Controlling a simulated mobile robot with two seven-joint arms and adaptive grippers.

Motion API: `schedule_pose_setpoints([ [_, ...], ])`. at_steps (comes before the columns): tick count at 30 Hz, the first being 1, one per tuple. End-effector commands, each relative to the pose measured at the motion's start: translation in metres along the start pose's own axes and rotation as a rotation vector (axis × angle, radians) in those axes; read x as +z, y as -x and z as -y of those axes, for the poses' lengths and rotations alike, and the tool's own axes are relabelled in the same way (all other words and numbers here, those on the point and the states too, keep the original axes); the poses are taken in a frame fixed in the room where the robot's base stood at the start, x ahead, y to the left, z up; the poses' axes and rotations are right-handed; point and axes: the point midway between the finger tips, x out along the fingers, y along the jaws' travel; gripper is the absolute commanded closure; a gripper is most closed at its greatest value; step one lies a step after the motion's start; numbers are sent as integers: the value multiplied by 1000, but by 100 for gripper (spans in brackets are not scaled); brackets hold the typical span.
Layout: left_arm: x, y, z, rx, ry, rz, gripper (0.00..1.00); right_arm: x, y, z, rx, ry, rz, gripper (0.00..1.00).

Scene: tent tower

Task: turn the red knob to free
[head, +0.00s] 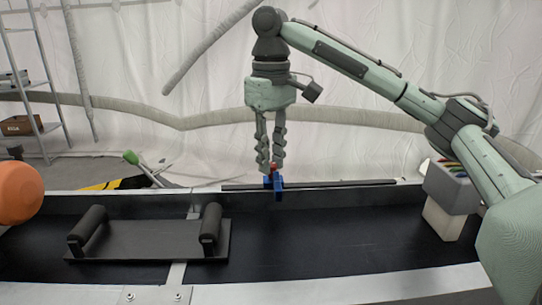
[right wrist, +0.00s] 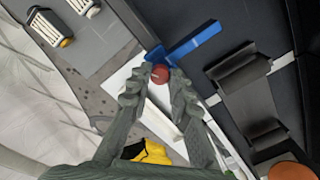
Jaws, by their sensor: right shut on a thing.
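The red knob (head: 273,169) sits on a blue clamp (head: 278,188) mounted on a dark rail (head: 335,184) along the far edge of the black table. In the right wrist view the red knob (right wrist: 160,73) is between my right fingertips, with the blue clamp (right wrist: 196,44) just beyond it. My right gripper (head: 270,168) points straight down and is shut on the knob; it also shows in the right wrist view (right wrist: 158,80). The fingers hide part of the knob. My left gripper is not in view.
A dark plate with two rollers (head: 150,239) lies on the table at left. Grey and white boxes (head: 447,205) stand at right. An orange ball (head: 18,192) is at the left edge. The table's middle (head: 310,235) is clear.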

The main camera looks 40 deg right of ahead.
Motion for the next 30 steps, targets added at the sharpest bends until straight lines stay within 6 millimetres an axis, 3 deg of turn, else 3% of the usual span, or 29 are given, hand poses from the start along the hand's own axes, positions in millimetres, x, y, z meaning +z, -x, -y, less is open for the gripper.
schedule_pose_setpoints([
  [14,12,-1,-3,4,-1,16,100,0,0,0,0,21,0,100],
  [15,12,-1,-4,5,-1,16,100,0,0,0,0,21,0,80],
  [20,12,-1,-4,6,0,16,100,0,0,0,0,21,0,60],
  [30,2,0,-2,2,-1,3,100,0,2,0,1,21,-1,60],
])
